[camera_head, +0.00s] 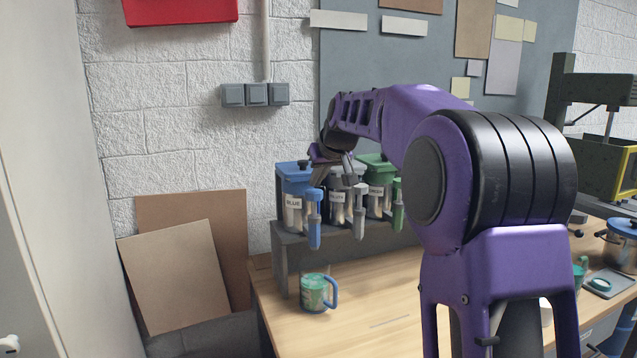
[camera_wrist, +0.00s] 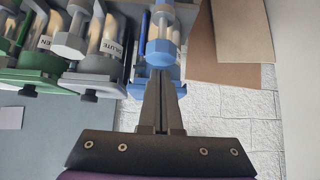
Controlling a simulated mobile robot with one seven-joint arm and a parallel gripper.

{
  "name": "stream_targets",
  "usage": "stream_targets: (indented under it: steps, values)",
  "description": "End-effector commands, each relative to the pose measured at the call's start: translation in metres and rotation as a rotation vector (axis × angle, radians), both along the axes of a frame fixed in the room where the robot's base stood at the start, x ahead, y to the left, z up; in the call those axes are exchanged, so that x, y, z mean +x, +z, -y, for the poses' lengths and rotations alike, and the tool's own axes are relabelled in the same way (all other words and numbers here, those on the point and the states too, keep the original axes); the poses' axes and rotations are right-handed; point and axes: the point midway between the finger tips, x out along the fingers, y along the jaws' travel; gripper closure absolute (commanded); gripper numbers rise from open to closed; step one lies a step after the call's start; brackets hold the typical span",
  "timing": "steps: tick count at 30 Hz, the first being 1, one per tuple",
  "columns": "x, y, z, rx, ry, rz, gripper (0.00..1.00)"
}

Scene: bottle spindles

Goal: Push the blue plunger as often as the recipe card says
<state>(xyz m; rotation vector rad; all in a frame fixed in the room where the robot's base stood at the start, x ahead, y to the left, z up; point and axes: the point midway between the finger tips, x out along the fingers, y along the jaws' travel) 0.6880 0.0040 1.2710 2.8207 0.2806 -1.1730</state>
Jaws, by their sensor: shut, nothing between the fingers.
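The blue dispenser (camera_head: 294,190), labelled BLUE, stands at the left end of a grey rack. Its blue plunger (camera_head: 314,205) hangs at the front and shows large in the wrist view (camera_wrist: 162,45). My gripper (camera_head: 347,168) is above the rack, near the tops of the blue and middle dispensers. In the wrist view my gripper's fingers (camera_wrist: 161,78) are together and empty, and their tips overlap the lower edge of the blue plunger; I cannot tell whether they touch. A green mug with a blue handle (camera_head: 313,293) stands on the table below. No recipe card can be read.
A middle dispenser with a grey plunger (camera_head: 360,208) and a green dispenser (camera_head: 376,172) stand close to the right on the grey rack (camera_head: 281,262). Brown boards (camera_head: 172,278) lean on the wall at left.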

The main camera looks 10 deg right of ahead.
Motion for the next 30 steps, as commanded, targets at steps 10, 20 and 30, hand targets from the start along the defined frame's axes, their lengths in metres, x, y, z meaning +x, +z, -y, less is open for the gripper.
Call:
stream_targets:
  steps: [10,20,30]
  values:
    - [-0.052,0.053,0.012,0.000,-0.003,0.008,1.00]
    - [-0.064,0.065,0.014,-0.001,-0.002,0.006,1.00]
    - [-0.064,0.065,0.014,-0.001,-0.002,0.007,1.00]
